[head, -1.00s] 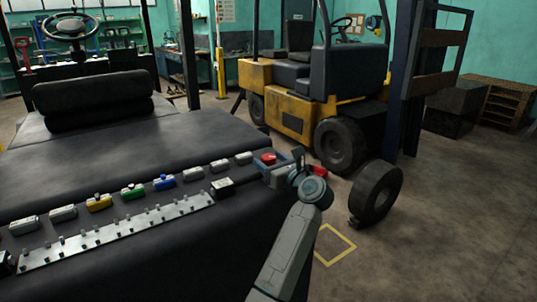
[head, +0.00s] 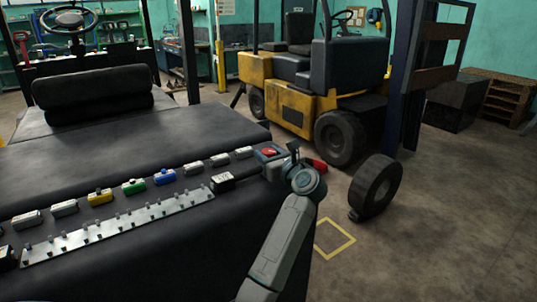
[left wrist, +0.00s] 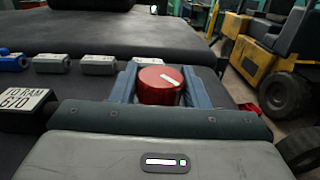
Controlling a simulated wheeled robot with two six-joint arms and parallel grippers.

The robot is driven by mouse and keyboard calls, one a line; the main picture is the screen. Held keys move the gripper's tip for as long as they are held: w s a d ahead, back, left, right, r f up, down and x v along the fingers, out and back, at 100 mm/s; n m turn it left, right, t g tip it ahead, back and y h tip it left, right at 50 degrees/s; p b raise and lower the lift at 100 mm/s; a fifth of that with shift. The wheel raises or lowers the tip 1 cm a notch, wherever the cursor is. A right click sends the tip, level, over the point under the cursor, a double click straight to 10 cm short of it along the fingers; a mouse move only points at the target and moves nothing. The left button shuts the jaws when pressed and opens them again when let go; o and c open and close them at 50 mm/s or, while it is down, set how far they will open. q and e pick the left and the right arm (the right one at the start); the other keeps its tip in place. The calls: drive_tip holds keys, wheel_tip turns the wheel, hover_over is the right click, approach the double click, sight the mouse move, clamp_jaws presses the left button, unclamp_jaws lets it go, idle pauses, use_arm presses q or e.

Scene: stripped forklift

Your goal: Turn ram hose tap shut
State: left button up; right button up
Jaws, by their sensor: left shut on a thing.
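The red round tap knob (head: 268,152) sits at the right end of the row on the dark machine's edge. In the left wrist view the knob (left wrist: 160,84) has a white stripe on top, slanting down to the right. My left gripper (head: 272,154) is shut on it, with one blue-grey finger on each side in the left wrist view (left wrist: 155,82). A black block (head: 222,182) with a white label stands left of the knob. The label (left wrist: 22,99) reads something like "TO RAM". The knob's lower part is hidden. My right gripper is not in view.
White, yellow, green and blue blocks (head: 135,187) line the machine's edge beside a studded metal strip (head: 120,225). A red part (head: 316,164) shows just right of my gripper. A loose wheel (head: 375,187) stands on the floor near a yellow forklift (head: 290,105).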

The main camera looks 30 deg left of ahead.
use_arm(q)
drive_tip(key=shift+s+r+m+t+h+p, duration=0.1)
drive_tip(key=shift+m+t+h+p, duration=0.25)
drive_tip(key=shift+m+t+h, duration=0.65)
drive_tip(key=shift+r+m+t+h+p, duration=0.1)
drive_tip(key=shift+m+t+h+p, duration=0.5)
drive_tip(key=shift+t, duration=0.6)
drive_tip(key=m+t+h+p, duration=0.3)
drive_tip(key=h+p, duration=0.1)
drive_tip(key=shift+m+t+p, duration=0.3)
drive_tip(key=shift+m, duration=0.1)
drive_tip(key=shift+m+t+h+p, duration=0.5)
drive_tip(key=shift+m+h+p, duration=0.3)
drive_tip(key=shift+h+p, duration=0.3)
drive_tip(key=shift+f, duration=0.2)
drive_tip(key=o, duration=1)
drive_tip(key=shift+c, duration=0.2)
